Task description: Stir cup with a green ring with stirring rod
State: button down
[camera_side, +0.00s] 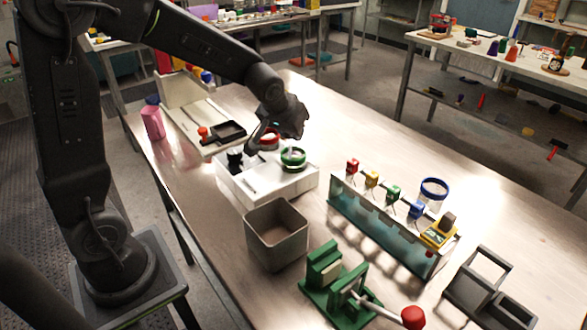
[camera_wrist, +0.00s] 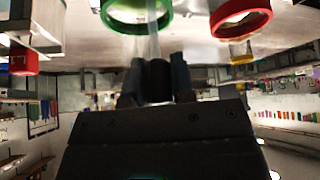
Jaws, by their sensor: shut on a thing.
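The cup with a green ring (camera_side: 293,153) stands on the white block (camera_side: 262,195) in the side view. Its green ring (camera_wrist: 112,20) shows at the top of the wrist view, cut by the frame edge. My gripper (camera_side: 256,141) is above the block, close to the green-ringed cup. In the wrist view my gripper (camera_wrist: 155,85) is shut on the dark handle of the stirring rod (camera_wrist: 154,48). The rod's pale, clear shaft runs up the picture and overlaps the green ring. I cannot tell whether its tip is inside the cup. The side view does not show the rod clearly.
A red-ringed cup (camera_side: 269,144) is just behind the green one; it also shows in the wrist view (camera_wrist: 240,20). A grey bin (camera_side: 277,240), a rack with colored clips (camera_side: 385,225) and a green press (camera_side: 345,290) stand nearer. A black tray (camera_side: 228,131) lies left.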

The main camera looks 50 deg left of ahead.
jog(key=shift+s+d, duration=0.3)
jog(key=shift+s, duration=0.1)
jog(key=shift+w+d, duration=0.3)
jog(key=shift+w, duration=0.25)
dwell(0.8)
notch_tip(320, 180, up, 8)
jog(key=shift+f, duration=0.2)
dwell(1.1)
dwell(2.2)
notch_tip(320, 180, up, 3)
dwell(0.5)
